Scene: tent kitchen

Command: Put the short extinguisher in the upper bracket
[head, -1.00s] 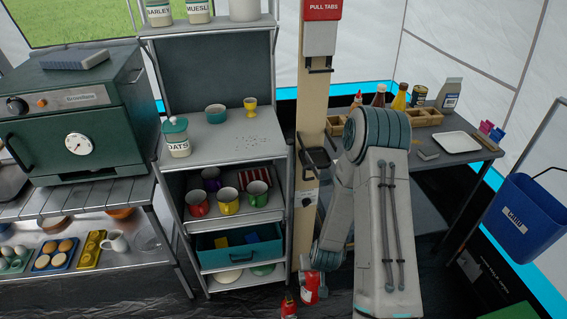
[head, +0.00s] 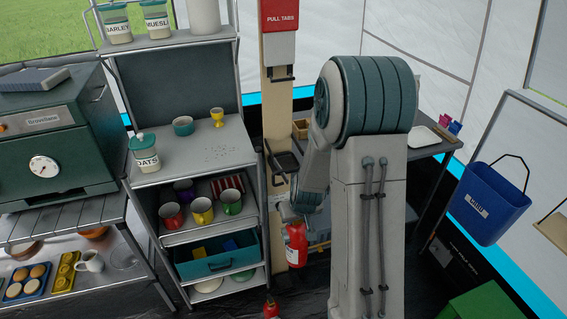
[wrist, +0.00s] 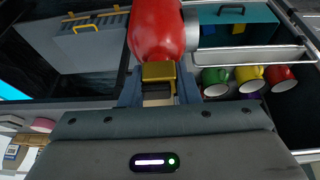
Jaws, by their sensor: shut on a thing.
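My gripper (wrist: 158,90) is shut on a red extinguisher (head: 296,243), which hangs clear of the floor in front of the post's lower part. In the wrist view its red body (wrist: 157,28) and brass-coloured neck (wrist: 158,72) show at the fingers. A second red extinguisher (head: 271,311) stands low at the bottom edge, mostly cut off, so I cannot compare their lengths. The pale post (head: 277,110) carries an upper black bracket (head: 281,75) under a red-topped box, and a lower black bracket (head: 284,160). Both brackets look empty and are above the held extinguisher.
A shelf rack (head: 210,150) with mugs and a teal drawer (head: 216,257) stands close left of the post. My arm hides much of the table (head: 428,150) at right. A blue bucket (head: 490,205) hangs at far right.

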